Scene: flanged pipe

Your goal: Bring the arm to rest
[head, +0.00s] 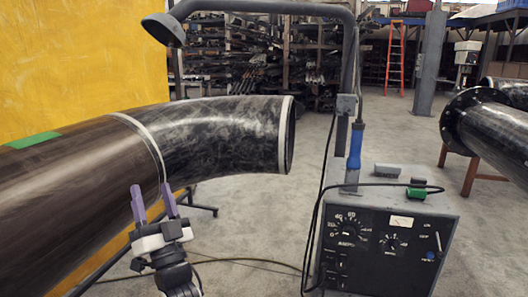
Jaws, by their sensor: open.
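My gripper (154,203) is in the lower left of the head view, with two purple fingers pointing up and spread apart. It is open and nothing shows between the fingers. Behind it in the picture is a large dark pipe (60,185), with a pale seam ring where it joins a curved black elbow (215,130). The elbow ends in a pale rim at the right. I cannot tell whether the fingers touch the pipe.
A grey control box (385,245) with dials stands at the lower right, with a blue-handled tool (355,148) and black cables. A lamp-like hood (163,30) hangs above the pipe. A flanged black pipe (490,125) is at the far right. Open floor lies behind the box.

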